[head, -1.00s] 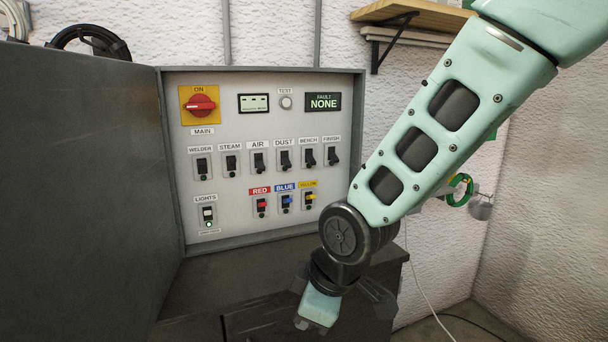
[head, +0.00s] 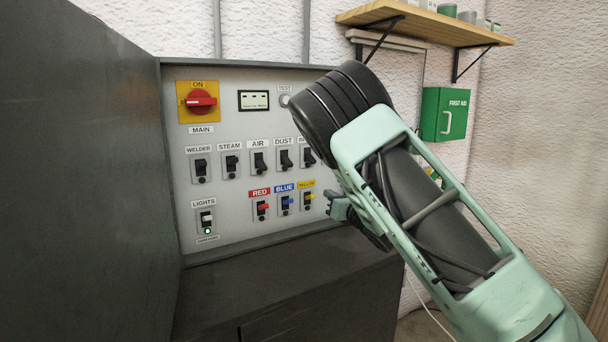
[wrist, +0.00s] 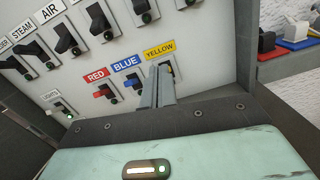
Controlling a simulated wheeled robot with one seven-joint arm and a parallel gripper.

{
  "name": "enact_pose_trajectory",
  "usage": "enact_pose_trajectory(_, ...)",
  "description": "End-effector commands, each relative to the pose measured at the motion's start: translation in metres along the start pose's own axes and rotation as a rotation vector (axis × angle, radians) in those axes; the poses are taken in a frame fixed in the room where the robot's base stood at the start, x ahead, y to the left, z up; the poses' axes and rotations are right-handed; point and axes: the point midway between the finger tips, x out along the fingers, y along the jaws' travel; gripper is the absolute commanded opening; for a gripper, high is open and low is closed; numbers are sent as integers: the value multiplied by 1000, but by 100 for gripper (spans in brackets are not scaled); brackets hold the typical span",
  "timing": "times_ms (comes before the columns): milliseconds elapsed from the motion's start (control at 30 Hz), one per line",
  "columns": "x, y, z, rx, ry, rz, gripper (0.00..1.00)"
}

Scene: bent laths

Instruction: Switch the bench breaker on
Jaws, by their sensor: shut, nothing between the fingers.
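The bench breaker (head: 309,157) is a black toggle in the panel's upper breaker row, right of the dust breaker (head: 286,159). Its label is partly covered by my arm in the head view. In the wrist view the bench breaker (wrist: 142,10) is cut by the top edge and its label is out of frame. My gripper (head: 331,202) is shut and empty, low at the panel's right side. In the wrist view its fingers (wrist: 164,88) point toward the panel, overlapping the yellow breaker (wrist: 170,68), below the bench breaker; I cannot tell whether they touch anything.
The grey panel (head: 235,218) also carries the red main switch (head: 201,101), blue breaker (head: 286,201), red breaker (head: 262,207) and lights breaker (head: 206,220). The open cabinet door (head: 90,180) stands left. A dark cabinet (head: 300,285) is below. A shelf (head: 425,22) hangs right.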

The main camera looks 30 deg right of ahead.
Motion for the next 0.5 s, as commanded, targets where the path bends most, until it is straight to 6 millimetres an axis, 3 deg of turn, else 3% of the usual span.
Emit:
enact_pose_trajectory(133, 0, -4, 6, -119, -34, 35, 0)
enact_pose_trajectory(500, 0, -4, 8, -135, -40, 40, 0)
